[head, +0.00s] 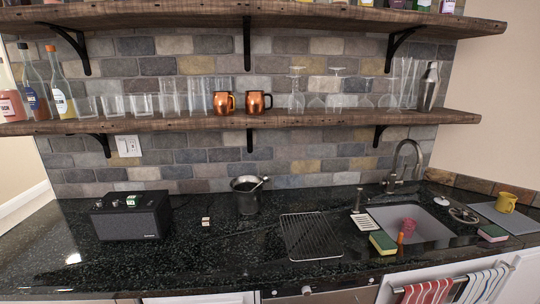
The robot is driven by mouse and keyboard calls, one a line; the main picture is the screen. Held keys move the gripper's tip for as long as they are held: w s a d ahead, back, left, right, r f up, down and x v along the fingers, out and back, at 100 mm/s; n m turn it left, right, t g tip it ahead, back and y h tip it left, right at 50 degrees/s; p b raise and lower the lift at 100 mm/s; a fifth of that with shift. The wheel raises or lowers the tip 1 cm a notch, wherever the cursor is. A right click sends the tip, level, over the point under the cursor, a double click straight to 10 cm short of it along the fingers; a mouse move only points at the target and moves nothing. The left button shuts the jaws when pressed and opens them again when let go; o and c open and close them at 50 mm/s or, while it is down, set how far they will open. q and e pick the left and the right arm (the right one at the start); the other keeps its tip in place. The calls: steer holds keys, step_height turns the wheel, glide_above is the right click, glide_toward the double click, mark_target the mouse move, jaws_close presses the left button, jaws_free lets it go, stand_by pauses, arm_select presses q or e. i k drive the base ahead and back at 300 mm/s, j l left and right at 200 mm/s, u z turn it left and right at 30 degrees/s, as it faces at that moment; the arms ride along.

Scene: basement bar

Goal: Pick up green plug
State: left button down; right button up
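I cannot clearly make out a green plug in the head view. A small item with a greenish patch (131,201) sits on top of the black speaker-like box (132,220) at the left of the counter; it is too small to identify. A small pale and reddish item (206,222) lies on the counter to the right of the box. A white wall outlet (128,146) is on the brick wall above the box. Neither of my grippers is in view.
The dark counter (220,258) has free room at its front left and middle. A metal pot (247,198), wire rack (311,236), green-topped sponge (383,242) and sink (425,222) with a tall faucet (405,160) stand rightward. A wooden shelf (200,123) with glassware overhangs the counter.

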mark_target(130, 201)
steer(key=j, duration=1.1)
steer(key=j+z, duration=0.1)
steer(key=j, duration=1)
steer(key=k+j, duration=0.1)
steer(key=j, duration=1)
steer(key=i+z, duration=0.05)
